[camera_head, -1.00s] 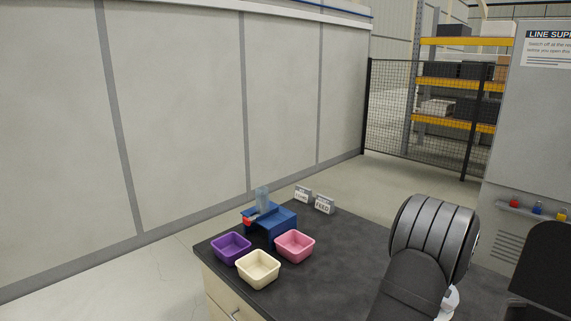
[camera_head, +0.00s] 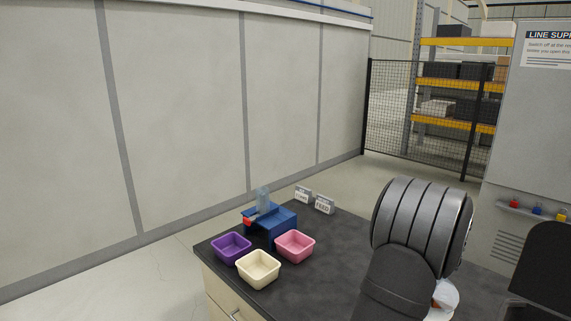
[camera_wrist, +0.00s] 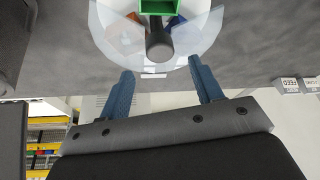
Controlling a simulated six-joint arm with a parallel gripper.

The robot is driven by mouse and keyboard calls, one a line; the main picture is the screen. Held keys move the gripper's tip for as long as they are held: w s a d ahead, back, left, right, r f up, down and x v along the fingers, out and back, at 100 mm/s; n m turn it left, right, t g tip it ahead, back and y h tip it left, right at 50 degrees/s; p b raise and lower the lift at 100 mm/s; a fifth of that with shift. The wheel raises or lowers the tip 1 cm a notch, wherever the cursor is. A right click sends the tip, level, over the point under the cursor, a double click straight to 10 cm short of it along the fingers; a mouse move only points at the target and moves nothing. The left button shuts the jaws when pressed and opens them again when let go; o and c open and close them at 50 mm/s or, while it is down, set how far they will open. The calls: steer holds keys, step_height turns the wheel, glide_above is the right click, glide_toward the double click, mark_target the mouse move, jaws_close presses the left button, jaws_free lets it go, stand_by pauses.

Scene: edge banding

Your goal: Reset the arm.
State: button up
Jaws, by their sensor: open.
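My gripper (camera_wrist: 163,90) shows in the wrist view with its two blue fingers apart and nothing between them. Beyond the fingertips is a round, see-through dish (camera_wrist: 205,38) with a dark knob-like part and a green square piece (camera_wrist: 158,6) at its middle. Some orange and blue bits show through it. In the head view my arm fills the lower right over the dark bench, and my gripper is hidden there. A pale round edge, perhaps the same dish, shows just beside my arm.
The dark bench (camera_head: 320,263) holds a purple bin (camera_head: 231,261), a cream bin (camera_head: 258,284), a pink bin (camera_head: 310,249) and a blue device (camera_head: 285,224). Two small sign blocks (camera_head: 324,204) stand behind. A grey cabinet (camera_head: 535,120) is at right. The space above the bins is clear.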

steer(key=s+a+r+m+t, duration=0.1)
steer(key=s+a+r+m, duration=0.2)
steer(key=r, duration=0.4)
steer(key=shift+a+m, duration=0.15)
steer(key=shift+m, duration=0.15)
steer(key=shift+o, duration=0.4)
steer(key=shift+r, duration=0.15)
steer(key=o, duration=0.8)
steer(key=shift+c, duration=0.2)
steer(key=shift+o, duration=0.3)
steer(key=shift+a, duration=0.15)
steer(key=s+a+f+g+y, duration=0.1)
steer(key=s+a+f+g, duration=0.2)
steer(key=a, duration=0.5)
steer(key=s+a+f+g+y, duration=0.15)
steer(key=s+a, duration=0.25)
steer(key=a, duration=0.5)
steer(key=shift+g+h, duration=0.25)
steer(key=shift+h, duration=0.1)
step_height(320, 180, down, 8)
steer(key=shift+d+f, duration=0.15)
steer(key=shift+f, duration=0.1)
